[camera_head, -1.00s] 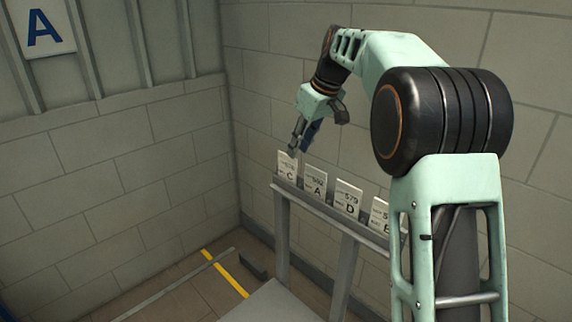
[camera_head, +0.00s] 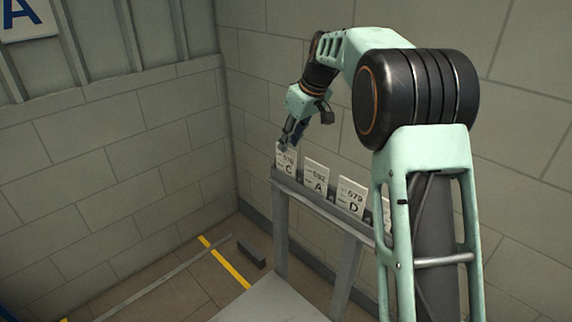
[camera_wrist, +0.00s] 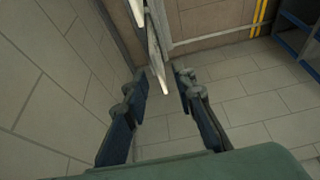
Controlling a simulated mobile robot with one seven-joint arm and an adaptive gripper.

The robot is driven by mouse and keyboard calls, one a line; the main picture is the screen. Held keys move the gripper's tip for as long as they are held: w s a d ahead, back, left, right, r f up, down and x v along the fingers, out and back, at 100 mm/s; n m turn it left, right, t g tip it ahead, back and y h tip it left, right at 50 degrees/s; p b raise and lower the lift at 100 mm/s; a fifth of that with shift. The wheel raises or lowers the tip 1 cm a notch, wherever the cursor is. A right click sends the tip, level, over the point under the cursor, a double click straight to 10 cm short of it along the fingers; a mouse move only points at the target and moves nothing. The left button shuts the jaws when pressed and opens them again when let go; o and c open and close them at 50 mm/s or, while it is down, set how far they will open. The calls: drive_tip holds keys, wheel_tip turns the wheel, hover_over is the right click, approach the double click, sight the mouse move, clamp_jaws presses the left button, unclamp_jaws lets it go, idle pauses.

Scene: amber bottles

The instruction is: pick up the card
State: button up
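Several white cards stand in a row on a grey rack (camera_head: 316,202) in the head view. The card marked C (camera_head: 288,162) is at the left end, followed by the card marked A (camera_head: 317,178) and the card marked D (camera_head: 350,197). Another card at the right is mostly hidden behind my arm. My gripper (camera_head: 285,144) is at the top of card C. In the wrist view my gripper (camera_wrist: 162,84) has its fingers apart, with the pale edge of a card (camera_wrist: 157,62) between and just beyond the tips. I cannot tell whether they touch it.
A block wall stands close behind the rack. A grey surface (camera_head: 270,301) lies low in front of it. Yellow floor tape (camera_head: 225,262) and a dark low block (camera_head: 251,252) are at the left. A blue shelf (camera_wrist: 297,38) shows in the wrist view.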

sight(286, 163)
drive_tip(key=p+x, duration=0.1)
drive_tip(key=x, duration=0.3)
drive_tip(key=shift+w+f, duration=0.1)
drive_tip(key=shift+w, duration=0.05)
drive_tip(key=shift+c, duration=0.6)
clamp_jaws()
